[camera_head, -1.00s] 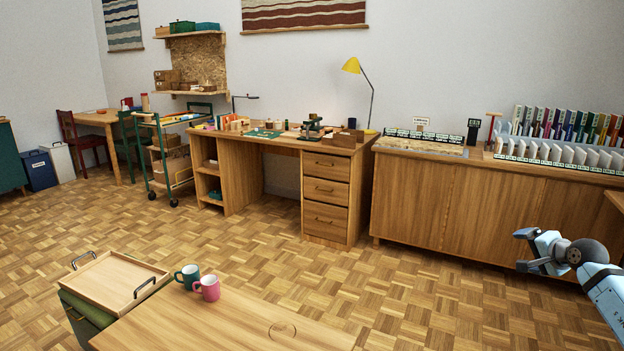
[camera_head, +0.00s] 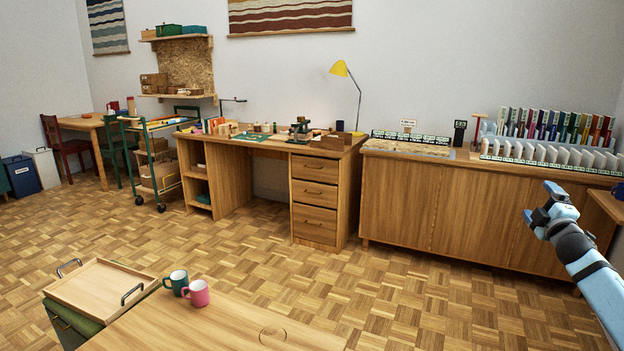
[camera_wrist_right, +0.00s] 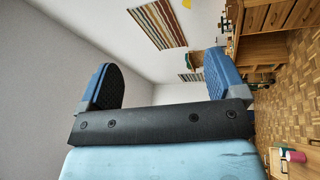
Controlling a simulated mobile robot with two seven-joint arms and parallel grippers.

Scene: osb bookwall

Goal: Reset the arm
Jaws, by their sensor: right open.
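My right arm comes in from the right edge of the head view. Its gripper (camera_head: 538,205) is raised in front of the long wooden cabinet and holds nothing. My left gripper is not in view.
A low wooden table (camera_head: 215,325) in front carries a teal mug (camera_head: 176,282) and a pink mug (camera_head: 197,293). A wooden tray (camera_head: 100,287) lies left of them. A desk (camera_head: 318,195) and the cabinet (camera_head: 450,205) line the wall. The parquet floor (camera_head: 400,295) between is clear.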

